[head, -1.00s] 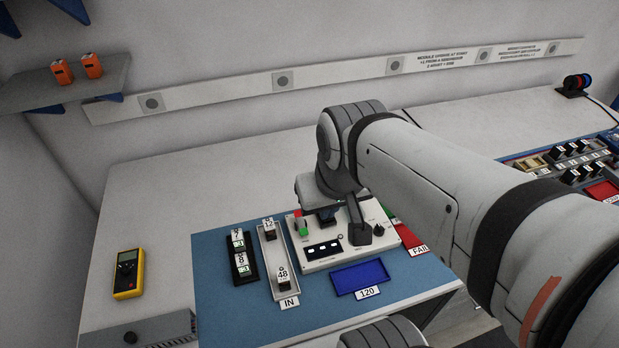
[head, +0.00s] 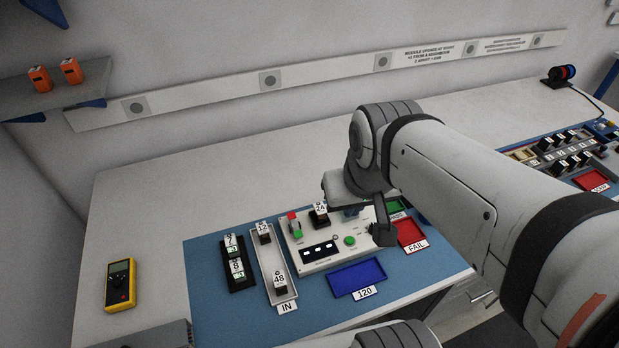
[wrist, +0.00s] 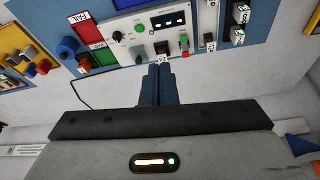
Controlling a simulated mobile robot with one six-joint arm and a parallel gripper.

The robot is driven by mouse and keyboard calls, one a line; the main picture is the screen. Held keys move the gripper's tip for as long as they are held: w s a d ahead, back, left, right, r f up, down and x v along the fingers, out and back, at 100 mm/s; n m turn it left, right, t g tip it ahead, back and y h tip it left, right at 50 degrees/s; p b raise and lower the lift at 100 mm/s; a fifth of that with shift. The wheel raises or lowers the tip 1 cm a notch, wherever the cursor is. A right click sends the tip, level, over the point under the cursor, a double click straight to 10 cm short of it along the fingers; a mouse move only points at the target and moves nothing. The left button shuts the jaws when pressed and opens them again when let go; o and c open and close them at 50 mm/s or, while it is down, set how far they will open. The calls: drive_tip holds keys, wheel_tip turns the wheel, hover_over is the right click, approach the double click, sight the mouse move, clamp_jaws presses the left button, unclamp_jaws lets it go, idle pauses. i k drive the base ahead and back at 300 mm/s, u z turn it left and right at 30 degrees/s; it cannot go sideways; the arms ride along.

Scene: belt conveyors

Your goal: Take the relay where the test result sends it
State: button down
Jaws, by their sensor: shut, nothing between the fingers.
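A dark relay with a white label reading 24 (head: 319,217) sits upright on the white tester (head: 332,262). It also shows just beyond my fingertips in the wrist view (wrist: 162,48). My gripper (wrist: 160,68) is shut and empty, apart from the relay. In the head view, my arm partly hides it. The tester has a red and green lamp (head: 295,226), a display (head: 319,252) and a green button (head: 350,241); I cannot tell which lamp is lit. To the right are a green PASS tray (head: 394,206), partly hidden, and a red FAIL tray (head: 409,231).
A blue tray marked 120 (head: 356,278) lies in front of the tester. The IN tray (head: 272,262) holds relays labelled 12 and 48. A black rack (head: 238,264) holds modules 7 and 8. A yellow meter (head: 120,285) lies at left. A second panel (head: 565,150) stands far right.

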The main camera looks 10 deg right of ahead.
sight(319, 210)
drive_tip(key=u, duration=0.3)
drive_tip(key=k, duration=1.25)
drive_tip(key=z, duration=0.5)
drive_tip(key=i, duration=1)
drive_tip(key=z, duration=0.05)
